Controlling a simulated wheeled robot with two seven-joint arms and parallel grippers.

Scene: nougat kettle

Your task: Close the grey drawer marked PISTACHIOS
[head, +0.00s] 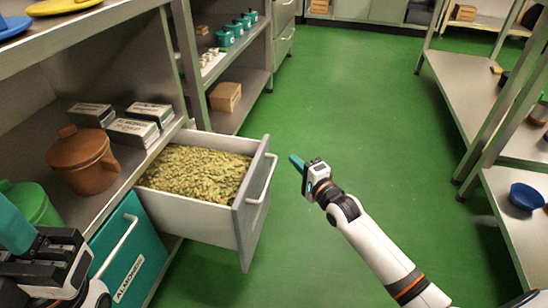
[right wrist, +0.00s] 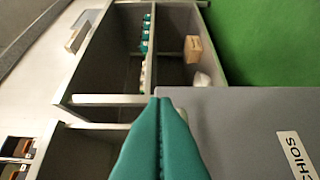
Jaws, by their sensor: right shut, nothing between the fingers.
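The grey drawer (head: 245,215) stands pulled out from the shelf unit on the left, filled with green-brown pistachios (head: 200,172). Its bar handle (head: 265,182) is on the front panel. In the right wrist view the grey front (right wrist: 245,125) fills the lower right, with a label (right wrist: 298,155) ending in "CHIOS". My right gripper (head: 296,161) is shut and empty, just right of the drawer front in the head view; its teal fingers (right wrist: 160,115) meet in the wrist view. I see no clear contact. My left gripper (head: 18,228) is at the lower left, partly cut off.
A teal drawer (head: 118,250) labelled ALMONDS is beside the grey one. A brown pot (head: 84,160), grey boxes (head: 133,131) and a green container (head: 30,203) stand on the shelf above. The green floor (head: 345,90) is clear. A shelf with a blue bowl (head: 526,196) is at right.

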